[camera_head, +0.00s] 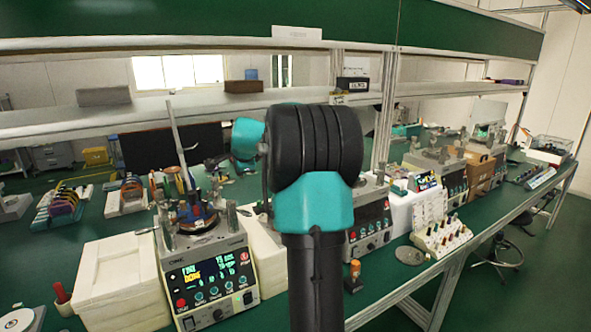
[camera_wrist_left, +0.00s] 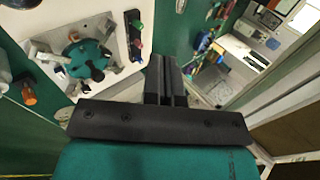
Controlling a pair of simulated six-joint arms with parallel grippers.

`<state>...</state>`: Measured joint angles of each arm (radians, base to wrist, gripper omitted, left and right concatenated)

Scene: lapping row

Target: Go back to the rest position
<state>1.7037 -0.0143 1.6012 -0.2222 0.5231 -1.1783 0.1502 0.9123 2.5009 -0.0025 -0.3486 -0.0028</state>
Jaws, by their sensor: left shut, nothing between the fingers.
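My left gripper (camera_wrist_left: 165,70) shows in the left wrist view. Its two dark fingers are together with nothing held between them. In the head view, a black and teal arm of mine fills the middle and hides part of the bench; no gripper fingers can be made out there. My right gripper is not in view. In the left wrist view, a machine top with a round teal piece (camera_wrist_left: 84,60) lies left of the fingers, apart from them.
A lapping machine (camera_head: 213,285) with a lit display stands on the green bench left of my arm. White foam boxes (camera_head: 115,285) are beside it. A rack of small knobbed parts (camera_head: 440,237) stands at the right. A shelf (camera_head: 60,122) crosses behind.

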